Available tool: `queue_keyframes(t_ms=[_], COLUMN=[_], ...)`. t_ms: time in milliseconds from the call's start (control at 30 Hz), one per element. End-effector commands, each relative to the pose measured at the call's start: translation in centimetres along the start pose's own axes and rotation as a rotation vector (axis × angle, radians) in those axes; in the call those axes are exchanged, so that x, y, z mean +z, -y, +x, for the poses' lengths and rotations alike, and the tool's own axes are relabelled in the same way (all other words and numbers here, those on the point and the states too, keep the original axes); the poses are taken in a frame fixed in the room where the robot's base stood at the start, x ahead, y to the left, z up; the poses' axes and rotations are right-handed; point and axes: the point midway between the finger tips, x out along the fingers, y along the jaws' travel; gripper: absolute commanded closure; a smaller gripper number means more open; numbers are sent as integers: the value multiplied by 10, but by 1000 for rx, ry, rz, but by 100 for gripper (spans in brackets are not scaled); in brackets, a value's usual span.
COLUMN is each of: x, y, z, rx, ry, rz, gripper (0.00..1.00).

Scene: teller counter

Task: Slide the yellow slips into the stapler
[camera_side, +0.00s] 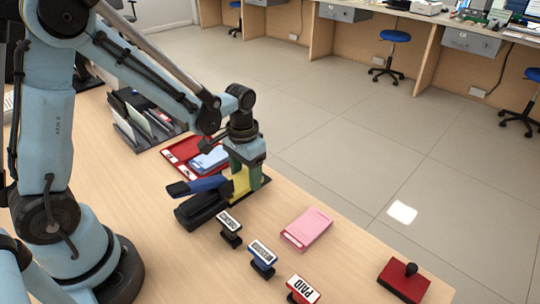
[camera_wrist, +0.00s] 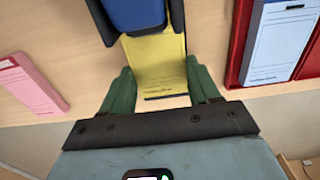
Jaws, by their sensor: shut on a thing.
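The yellow slips (camera_wrist: 155,62) are a thin flat pad between the green fingers of my gripper (camera_wrist: 158,95) in the wrist view. My gripper is shut on them. In the side view the yellow slips (camera_side: 241,182) show as a yellow patch beside my gripper (camera_side: 246,178). The stapler (camera_side: 201,203) has a black base and a blue upper arm, raised in an open wedge. The far end of the slips lies at the stapler's mouth in the wrist view, where the stapler (camera_wrist: 135,14) covers it. How deep the slips reach inside is hidden.
A red tray (camera_side: 182,149) with blue-and-white slips is behind the gripper. A pink pad (camera_side: 306,229) lies to the right. Several stamps, including a blue one (camera_side: 262,258), stand in front. A red ink pad (camera_side: 404,280) is near the counter edge. A dark file rack (camera_side: 142,125) stands at the back.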

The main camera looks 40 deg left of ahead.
Motion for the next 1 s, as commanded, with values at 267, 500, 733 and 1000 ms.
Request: queue_keyframes(t_ms=[267,500,733,1000], x=[2,2,2,2], y=[0,0,0,0], z=[0,0,0,-11], rx=[0,0,0,0], ry=[0,0,0,0], rz=[0,0,0,0], gripper=[71,15,9,9])
